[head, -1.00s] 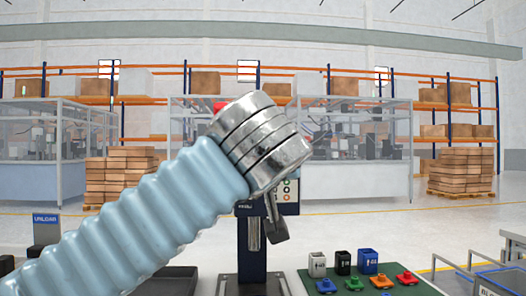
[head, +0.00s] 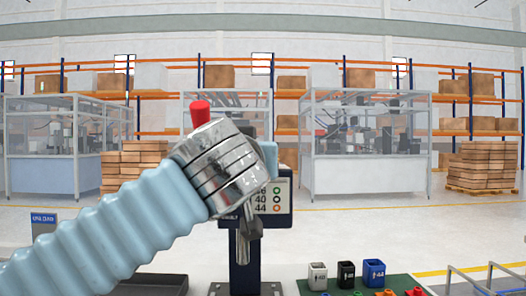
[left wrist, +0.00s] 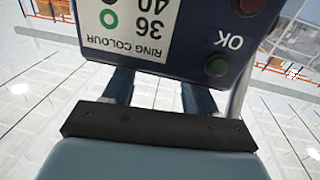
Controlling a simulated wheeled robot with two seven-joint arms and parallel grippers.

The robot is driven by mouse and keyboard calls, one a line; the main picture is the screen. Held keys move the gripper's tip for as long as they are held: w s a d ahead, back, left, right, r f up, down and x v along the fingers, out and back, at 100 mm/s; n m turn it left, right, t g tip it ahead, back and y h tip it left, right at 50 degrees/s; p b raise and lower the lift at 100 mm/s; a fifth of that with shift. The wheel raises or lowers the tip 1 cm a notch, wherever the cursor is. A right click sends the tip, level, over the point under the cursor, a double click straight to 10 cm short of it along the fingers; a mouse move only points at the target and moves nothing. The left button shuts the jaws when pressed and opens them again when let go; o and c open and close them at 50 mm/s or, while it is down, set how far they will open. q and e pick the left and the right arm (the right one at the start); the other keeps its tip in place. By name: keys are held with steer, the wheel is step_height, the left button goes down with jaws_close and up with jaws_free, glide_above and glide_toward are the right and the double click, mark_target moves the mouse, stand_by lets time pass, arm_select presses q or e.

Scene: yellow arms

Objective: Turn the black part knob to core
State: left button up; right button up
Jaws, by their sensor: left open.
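The dark blue control panel (head: 278,204) of the station stands in the head view, partly hidden by my left arm. Its white card lists numbers with coloured rings. In the left wrist view the panel (left wrist: 183,62) appears upside down, with "RING COLOUR" and "OK" labels, a dark green button (left wrist: 216,66) and a red one (left wrist: 250,5). I cannot make out the black part knob in either view. My left gripper (left wrist: 158,92) is open and empty, its two fingers pointing at the panel's edge. In the head view my wrist mostly hides it. My right gripper is not in view.
A red cylinder (head: 200,113) shows above my left wrist. A dark tray (head: 160,284) lies at the lower left. Racks and glass cells are far behind.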

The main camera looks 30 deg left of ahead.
arm_select(q)
steer(key=shift+x, duration=1.1)
steer(key=shift+c, duration=0.2)
steer(key=c, duration=1)
steer(key=shift+w+d+f+n+g+y, duration=0.1)
steer(key=shift+w+d+n+g+y, duration=0.15)
steer(key=shift+n+y, duration=0.35)
steer(key=shift+s+n+g+y, duration=0.1)
steer(key=shift+n+g+y, duration=0.85)
steer(key=shift+y, duration=0.45)
steer(key=o, duration=1)
steer(key=shift+o, duration=0.2)
steer(key=shift+d, duration=0.1)
